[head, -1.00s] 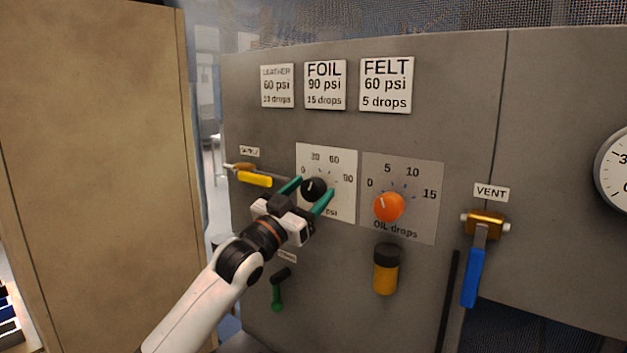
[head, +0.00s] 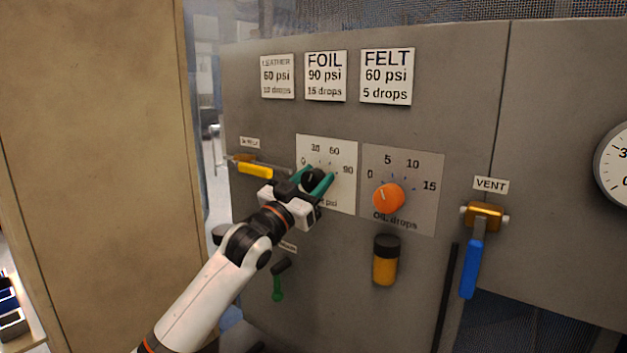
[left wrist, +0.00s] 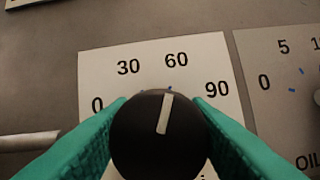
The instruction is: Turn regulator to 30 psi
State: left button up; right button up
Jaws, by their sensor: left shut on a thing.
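The regulator knob (head: 309,177) is black and sits on a white psi dial plate (head: 343,157) marked 0, 30, 60 and 90. My left gripper (head: 315,181) has its green fingers on either side of the knob, shut on it. In the left wrist view the knob (left wrist: 155,150) fills the space between the fingers (left wrist: 158,125). Its white pointer line tilts slightly right of upright, about toward the 60 mark. The fingers cover part of the dial plate. My right gripper is not in view.
An orange oil-drops knob (head: 388,198) is close on the right, with an amber cup (head: 386,262) below. A yellow supply lever (head: 255,170) is on the left, a green lever (head: 278,284) below. A blue vent lever (head: 472,268) hangs on the right.

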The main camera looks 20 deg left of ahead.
pick_arm(q)
jog(key=shift+n, duration=0.3)
jog(key=shift+n+y, duration=0.6)
jog(key=shift+n, duration=0.2)
jog(key=n+y+p, duration=0.1)
jog(key=n, duration=0.2)
jog(key=shift+r+n+t+y+p, duration=0.1)
jog(key=shift+n+t+y+p, duration=0.2)
jog(key=shift+t+y+p, duration=0.1)
jog(key=n+y+p, duration=0.2)
jog(key=n, duration=0.2)
jog(key=shift+a+n+y+p, duration=0.1)
jog(key=shift+n+y+p, duration=0.7)
jog(key=shift+n+p, duration=0.15)
jog(key=shift+n, duration=0.35)
jog(key=o, duration=1)
